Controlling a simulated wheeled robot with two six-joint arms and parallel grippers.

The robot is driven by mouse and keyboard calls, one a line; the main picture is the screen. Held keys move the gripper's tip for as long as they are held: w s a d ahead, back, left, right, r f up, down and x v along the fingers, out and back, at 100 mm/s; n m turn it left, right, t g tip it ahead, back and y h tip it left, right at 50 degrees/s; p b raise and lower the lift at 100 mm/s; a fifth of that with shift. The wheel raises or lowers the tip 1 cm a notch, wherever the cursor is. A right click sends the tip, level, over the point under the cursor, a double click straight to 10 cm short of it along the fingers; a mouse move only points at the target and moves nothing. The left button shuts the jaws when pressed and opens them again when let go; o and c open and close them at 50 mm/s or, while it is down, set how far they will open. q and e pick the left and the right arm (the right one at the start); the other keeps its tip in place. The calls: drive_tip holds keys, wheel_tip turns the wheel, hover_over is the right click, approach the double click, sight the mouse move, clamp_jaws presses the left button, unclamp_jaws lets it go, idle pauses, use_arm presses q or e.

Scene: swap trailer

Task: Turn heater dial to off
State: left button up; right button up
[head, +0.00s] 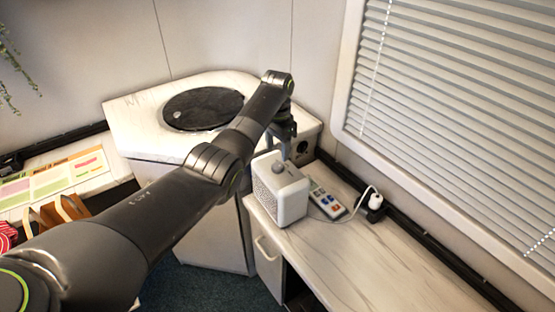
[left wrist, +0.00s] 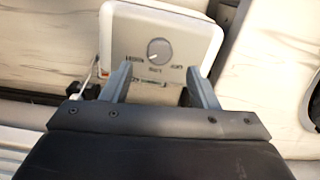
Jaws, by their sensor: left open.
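The heater (head: 281,190) is a small white box with a grille on its side, standing on the marble-look counter. Its round grey dial (head: 279,167) is on the top face. In the left wrist view the heater's top panel (left wrist: 188,32) faces me, with the dial (left wrist: 159,50) and small labels around it that are too blurred to read. My left gripper (head: 284,146) is open and empty above the heater; in the left wrist view its two fingers (left wrist: 158,83) point at the panel, with the dial beyond and between them. My right gripper is not in view.
A remote-like panel with coloured buttons (head: 327,198) lies right of the heater. A white plug (head: 375,201) with a cord sits by the wall. A corner cabinet with a round black plate (head: 203,109) stands behind. The counter's front right (head: 370,265) is clear.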

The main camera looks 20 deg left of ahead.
sight(277, 165)
use_arm(q)
wheel_tip(277, 165, down, 6)
idle(0.5)
drive_tip(key=c, duration=1)
